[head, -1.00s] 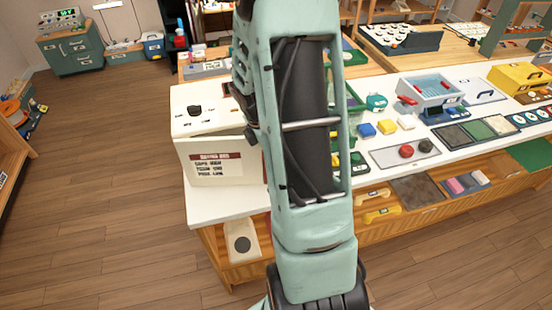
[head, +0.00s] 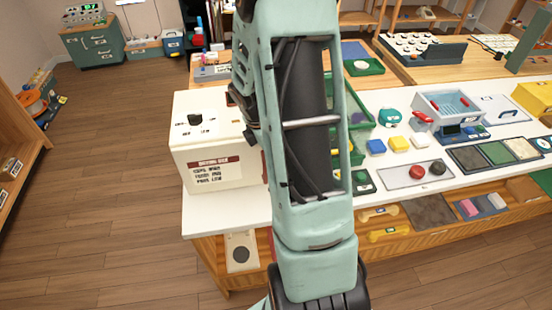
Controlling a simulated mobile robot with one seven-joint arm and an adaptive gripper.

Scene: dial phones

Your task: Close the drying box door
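The drying box (head: 205,145) is a white box on the left end of the white-topped counter in the head view. Its top has a dark opening or knob and small labels. Its front face carries a red-banded label (head: 214,172) with black lettering. I cannot tell which panel is the door or whether it stands open. My green arm runs upright through the middle of the view, just right of the box, and hides the area behind it. Dark arm parts overlap the box's right edge in the picture; contact cannot be told. My gripper is not visible.
The counter (head: 225,212) holds a green crate (head: 360,112), a blue-white tray (head: 448,105), coloured blocks and a grey panel with red and black knobs (head: 417,172). A shelf edge (head: 20,130) stands at far left. Wooden floor (head: 110,190) left of the counter is clear.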

